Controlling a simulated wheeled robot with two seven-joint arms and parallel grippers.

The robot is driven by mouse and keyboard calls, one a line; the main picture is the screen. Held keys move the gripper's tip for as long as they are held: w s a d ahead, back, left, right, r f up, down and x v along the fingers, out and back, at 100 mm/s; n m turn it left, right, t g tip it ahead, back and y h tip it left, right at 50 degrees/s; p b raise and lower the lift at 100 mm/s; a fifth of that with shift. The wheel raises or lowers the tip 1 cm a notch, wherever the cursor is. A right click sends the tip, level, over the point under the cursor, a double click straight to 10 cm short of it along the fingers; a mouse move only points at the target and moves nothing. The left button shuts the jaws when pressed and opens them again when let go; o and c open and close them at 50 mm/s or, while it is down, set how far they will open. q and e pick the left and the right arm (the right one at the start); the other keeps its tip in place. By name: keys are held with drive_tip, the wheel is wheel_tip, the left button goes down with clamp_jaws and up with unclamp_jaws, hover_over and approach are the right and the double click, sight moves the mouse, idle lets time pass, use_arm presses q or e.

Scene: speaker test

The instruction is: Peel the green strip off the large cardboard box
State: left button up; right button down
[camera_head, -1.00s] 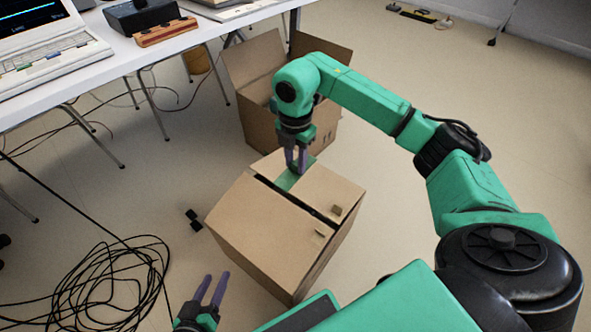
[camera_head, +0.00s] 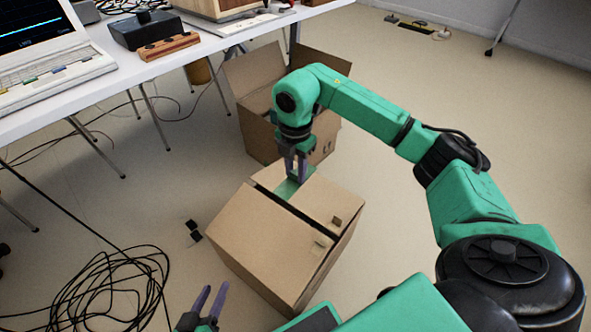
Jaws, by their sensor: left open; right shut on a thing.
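The large cardboard box (camera_head: 250,235) stands closed on the floor at the middle of the head view, with a dark gap between its top flaps. A green strip (camera_head: 287,188) shows at the far end of that gap. My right gripper (camera_head: 297,176) reaches down from above and is shut on the green strip at the box's far edge. Its fingers cover part of the strip, so I cannot tell how much is loose. My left gripper (camera_head: 212,300) is open and empty at the bottom edge, to the near left of the box and apart from it.
An open cardboard box (camera_head: 246,80) stands behind the large box. A white table (camera_head: 105,85) with a laptop (camera_head: 50,75) and devices runs along the upper left. Black cables (camera_head: 110,290) lie coiled at lower left. Small black cubes (camera_head: 193,231) lie left of the box.

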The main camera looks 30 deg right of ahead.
sight(295, 173)
drive_tip(key=shift+r+p, duration=1)
drive_tip(key=shift+r, duration=0.05)
wheel_tip(295, 173, up, 8)
drive_tip(key=p, duration=0.7)
idle(0.4)
